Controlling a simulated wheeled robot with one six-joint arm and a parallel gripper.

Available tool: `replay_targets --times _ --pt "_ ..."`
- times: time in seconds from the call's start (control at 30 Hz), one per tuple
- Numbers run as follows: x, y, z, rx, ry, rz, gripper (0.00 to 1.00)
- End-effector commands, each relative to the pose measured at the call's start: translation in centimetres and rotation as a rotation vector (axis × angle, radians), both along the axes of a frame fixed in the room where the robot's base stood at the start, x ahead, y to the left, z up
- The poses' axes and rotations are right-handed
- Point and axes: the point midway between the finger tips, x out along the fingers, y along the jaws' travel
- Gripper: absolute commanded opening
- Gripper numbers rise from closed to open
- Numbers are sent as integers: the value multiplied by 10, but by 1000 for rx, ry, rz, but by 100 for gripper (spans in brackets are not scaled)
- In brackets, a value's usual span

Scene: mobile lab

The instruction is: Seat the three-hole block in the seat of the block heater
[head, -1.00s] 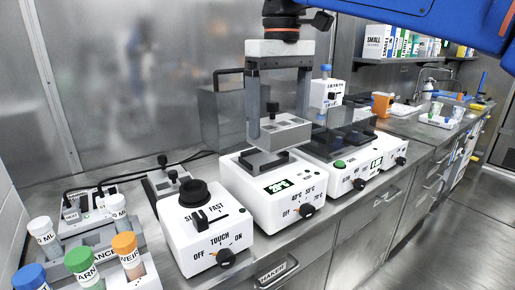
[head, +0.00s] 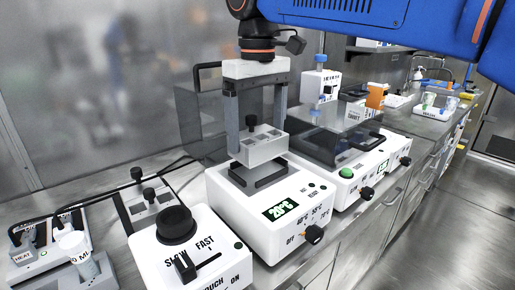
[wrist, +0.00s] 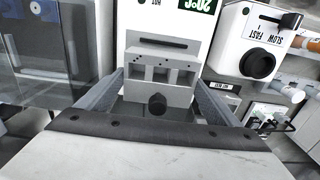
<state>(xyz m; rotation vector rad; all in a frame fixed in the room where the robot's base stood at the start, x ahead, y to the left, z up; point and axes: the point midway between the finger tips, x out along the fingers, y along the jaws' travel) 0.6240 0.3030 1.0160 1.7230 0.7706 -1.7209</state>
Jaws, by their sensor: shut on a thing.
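The three-hole block (head: 262,146) is a grey metal block with a black knob on top. My gripper (head: 255,140) is shut on it, one finger at each end, and holds it about level over the block heater. In the wrist view the block (wrist: 158,80) sits between the fingers, its holes in a row. The block heater (head: 270,210) is a white box with a display reading 20°C and a black dial on its front. Its dark-rimmed seat (head: 262,180) lies just below the block, partly hidden by it. I cannot tell whether block and seat touch.
A white vortex mixer (head: 195,250) with a black cup stands at front left. A white device with a clear lid (head: 345,140) stands close on the right. A tube (head: 76,250) and a small heater stand at far left. The steel wall is behind.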

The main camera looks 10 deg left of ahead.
Motion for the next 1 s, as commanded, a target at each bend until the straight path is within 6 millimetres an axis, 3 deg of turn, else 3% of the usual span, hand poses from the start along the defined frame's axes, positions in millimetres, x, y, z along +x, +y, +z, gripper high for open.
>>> replay_targets --times 0.4,0.63,0.67,0.7,1.0 --pt "0 0 -39 1 -1 0 38" --pt "0 0 -42 1 -1 0 38" --pt "0 0 -42 0 0 0 90" --pt "0 0 -42 0 0 0 100" --pt "0 0 -40 1 -1 0 100"
